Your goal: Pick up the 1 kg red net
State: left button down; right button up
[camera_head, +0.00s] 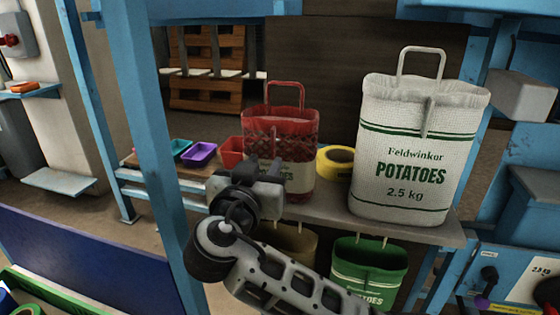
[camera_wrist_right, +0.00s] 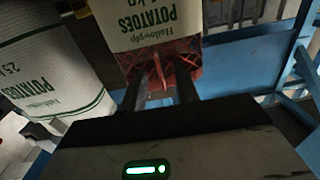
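The red net (camera_head: 284,128) is a red mesh sack with a pale label band and a red loop handle. It stands upright on the shelf in the head view. In the right wrist view the red net (camera_wrist_right: 143,25) appears upside down, with "POTATOES" and "kg" on its label. My right gripper (camera_head: 272,172) is in front of its lower left part, hiding some of the label. In the wrist view its two dark fingers are apart, with red material showing between them; I cannot tell whether they touch it. My left gripper is not in view.
A white 2.5 kg potato sack (camera_head: 412,150) stands right of the red net, with a yellow tape roll (camera_head: 335,162) between. Purple (camera_head: 199,154) and red (camera_head: 231,152) bins are at left. A green sack (camera_head: 368,268) is below the shelf (camera_head: 335,222). A blue post (camera_head: 140,100) stands left.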

aim_at(272, 155)
jog(key=shift+d+x, duration=0.1)
jog(key=shift+x, duration=0.85)
jog(key=shift+d+x, duration=0.15)
jog(key=shift+x, duration=0.8)
jog(key=shift+s+f, duration=0.1)
jog(key=shift+s, duration=0.05)
grip_shut()
